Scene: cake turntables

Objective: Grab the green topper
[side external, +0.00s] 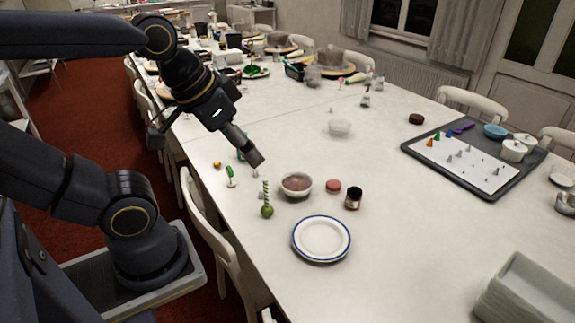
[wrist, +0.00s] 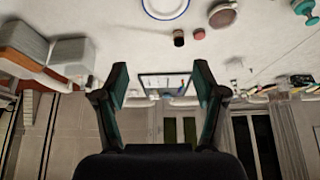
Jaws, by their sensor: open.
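Two small green items stand near the table's left edge in the side view. One is a green piece on a pale stem (side external: 232,176); the other is a green ball with a striped stick rising from it (side external: 267,210). I cannot tell which is the green topper. My gripper (side external: 258,159) is open and empty, up and right of the pale-stemmed piece and above the striped stick in the picture. In the wrist view its fingers (wrist: 161,88) are spread with nothing between them. A teal item (wrist: 305,9) shows at that view's top right corner.
A bowl of brown filling (side external: 297,185), a pink disc (side external: 333,187), a dark jar (side external: 353,198) and a blue-rimmed plate (side external: 321,239) stand nearby. A dark tray (side external: 409,148) with small coloured cones lies to the right. Chairs line the table. The table's middle is mostly clear.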

